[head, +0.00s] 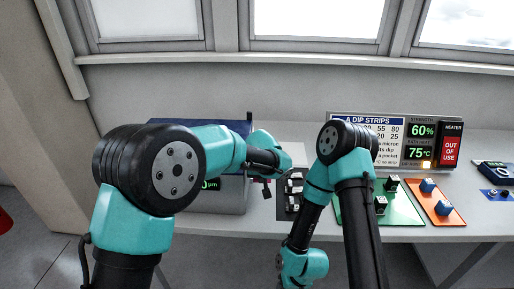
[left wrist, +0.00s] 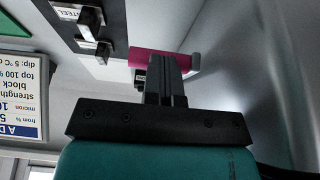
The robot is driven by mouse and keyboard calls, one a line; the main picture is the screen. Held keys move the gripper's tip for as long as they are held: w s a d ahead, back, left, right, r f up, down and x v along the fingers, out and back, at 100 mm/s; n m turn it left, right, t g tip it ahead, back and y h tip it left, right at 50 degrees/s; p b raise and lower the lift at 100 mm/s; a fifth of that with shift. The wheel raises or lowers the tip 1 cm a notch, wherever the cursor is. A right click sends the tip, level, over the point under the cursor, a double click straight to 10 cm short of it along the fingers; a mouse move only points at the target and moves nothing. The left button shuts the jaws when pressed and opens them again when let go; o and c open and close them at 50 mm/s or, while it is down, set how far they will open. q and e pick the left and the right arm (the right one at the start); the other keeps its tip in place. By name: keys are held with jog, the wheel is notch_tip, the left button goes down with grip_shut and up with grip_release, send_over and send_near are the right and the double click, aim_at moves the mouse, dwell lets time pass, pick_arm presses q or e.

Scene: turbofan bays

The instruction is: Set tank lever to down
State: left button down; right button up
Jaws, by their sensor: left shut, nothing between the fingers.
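The tank looks to be the grey box with a blue top (head: 232,198), left of centre on the bench in the head view, with a green display partly behind my left arm. In the left wrist view a magenta bar (left wrist: 143,56) lies right at my left gripper (left wrist: 167,62), whose fingers are shut and empty. The bar looks like the lever handle, partly hidden by the fingers; I cannot tell whether they touch. In the head view the left gripper (head: 267,181) is small and dark at the box's right side. My right gripper is out of view.
Right of the box, a dark panel (head: 284,205) holds several labelled blocks. Beyond my right arm are a green board (head: 400,212), an orange board (head: 437,209), a dip strips sign (head: 386,150) and a heater sign reading out of use (head: 451,147).

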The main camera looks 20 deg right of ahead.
dwell(0.3)
pick_arm(q)
jog(key=s+a+r, duration=0.2)
jog(key=s+r, duration=0.5)
jog(key=r, duration=0.2)
jog(key=s+a+r, duration=0.3)
jog(key=s+r, duration=0.3)
jog(key=r, duration=0.3)
jog(key=shift+s, duration=0.35)
jog(key=shift+f, duration=0.1)
